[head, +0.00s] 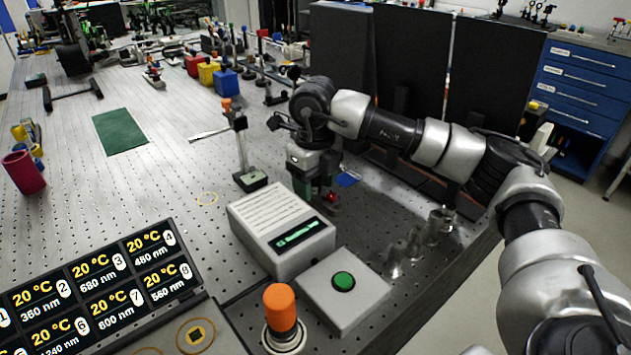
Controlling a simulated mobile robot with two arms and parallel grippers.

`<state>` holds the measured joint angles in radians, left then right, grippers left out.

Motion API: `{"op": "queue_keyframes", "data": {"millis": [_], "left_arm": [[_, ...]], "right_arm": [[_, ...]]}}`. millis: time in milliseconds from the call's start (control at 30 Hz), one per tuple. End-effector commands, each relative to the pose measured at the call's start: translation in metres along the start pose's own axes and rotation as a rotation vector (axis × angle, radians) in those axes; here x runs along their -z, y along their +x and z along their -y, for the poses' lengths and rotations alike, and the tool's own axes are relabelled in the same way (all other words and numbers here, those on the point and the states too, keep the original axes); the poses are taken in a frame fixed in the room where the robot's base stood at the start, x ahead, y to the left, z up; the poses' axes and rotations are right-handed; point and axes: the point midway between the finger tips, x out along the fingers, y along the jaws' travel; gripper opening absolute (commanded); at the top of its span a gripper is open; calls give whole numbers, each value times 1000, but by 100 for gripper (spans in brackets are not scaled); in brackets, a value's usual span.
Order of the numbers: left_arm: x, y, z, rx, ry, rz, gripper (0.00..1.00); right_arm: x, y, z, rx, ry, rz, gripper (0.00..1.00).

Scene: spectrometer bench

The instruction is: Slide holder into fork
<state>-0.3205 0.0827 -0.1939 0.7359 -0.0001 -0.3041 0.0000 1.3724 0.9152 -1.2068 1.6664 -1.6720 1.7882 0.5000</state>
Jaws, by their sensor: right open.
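My right gripper (316,192) points down at the bench, just behind the white box with the green display. Its fingers are partly hidden by that box and I see nothing clearly held between them. A small red ball-like part (331,197) shows at the fingers, and a small blue piece (348,179) lies to their right. An upright post with an orange top (240,145) stands on a dark base left of the gripper, apart from it. I cannot tell which part is the holder or the fork; they may be hidden behind the gripper. My left gripper is not in view.
The white display box (262,219) and a button box with a green button (335,310) stand in front. An orange knob (281,307) and a temperature panel (95,290) are nearer. Several metal posts (415,240) stand right. The bench around the green mat (119,131) is mostly clear.

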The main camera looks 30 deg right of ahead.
Motion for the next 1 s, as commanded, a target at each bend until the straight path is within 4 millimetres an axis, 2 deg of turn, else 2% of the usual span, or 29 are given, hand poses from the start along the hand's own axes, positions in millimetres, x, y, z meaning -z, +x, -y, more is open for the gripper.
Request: {"op": "queue_keyframes", "data": {"millis": [167, 267, 500, 700, 1000], "left_arm": [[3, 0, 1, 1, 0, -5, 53], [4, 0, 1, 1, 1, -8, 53], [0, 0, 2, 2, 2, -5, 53], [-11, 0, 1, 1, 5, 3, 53], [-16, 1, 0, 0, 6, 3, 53]], "right_arm": [[-1, -6, 0, 0, 1, 3, 56], [-1, -19, 0, 0, 1, 6, 56], [-1, -67, 0, 0, 0, 4, 56], [-1, -98, 0, 0, 0, 2, 56], [0, -108, 0, 0, 0, 0, 56]]}}
